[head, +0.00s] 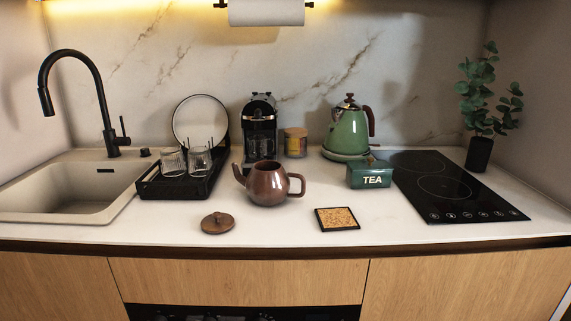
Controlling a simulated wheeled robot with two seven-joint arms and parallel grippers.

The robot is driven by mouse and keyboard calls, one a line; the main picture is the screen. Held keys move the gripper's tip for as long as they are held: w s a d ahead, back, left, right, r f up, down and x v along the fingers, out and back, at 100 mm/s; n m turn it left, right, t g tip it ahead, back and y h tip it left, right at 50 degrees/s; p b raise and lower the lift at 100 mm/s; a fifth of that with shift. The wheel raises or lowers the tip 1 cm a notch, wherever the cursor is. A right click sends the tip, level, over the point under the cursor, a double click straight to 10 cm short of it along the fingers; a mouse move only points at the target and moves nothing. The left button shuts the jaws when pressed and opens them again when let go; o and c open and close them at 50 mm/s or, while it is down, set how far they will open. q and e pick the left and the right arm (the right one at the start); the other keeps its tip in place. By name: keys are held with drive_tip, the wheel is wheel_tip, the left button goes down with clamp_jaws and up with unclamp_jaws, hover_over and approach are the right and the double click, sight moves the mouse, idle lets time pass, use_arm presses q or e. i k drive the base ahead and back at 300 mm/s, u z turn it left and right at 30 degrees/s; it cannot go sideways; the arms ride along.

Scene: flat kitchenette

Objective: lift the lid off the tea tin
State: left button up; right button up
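The tea tin (370,180) is a dark green box with "TEA" in pale letters on its front. It stands on the white counter, in front of the green kettle and just left of the black cooktop.
A brown teapot (267,185) stands left of the tin, with its round lid (217,223) on the counter. A cork trivet (337,219) lies in front. The green kettle (349,132) stands close behind the tin. The cooktop (447,187) is bare.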

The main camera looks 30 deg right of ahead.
sight(370, 165)
drive_tip(key=u, duration=2.4)
drive_tip(key=k, duration=1.75)
drive_tip(key=z, duration=2.15)
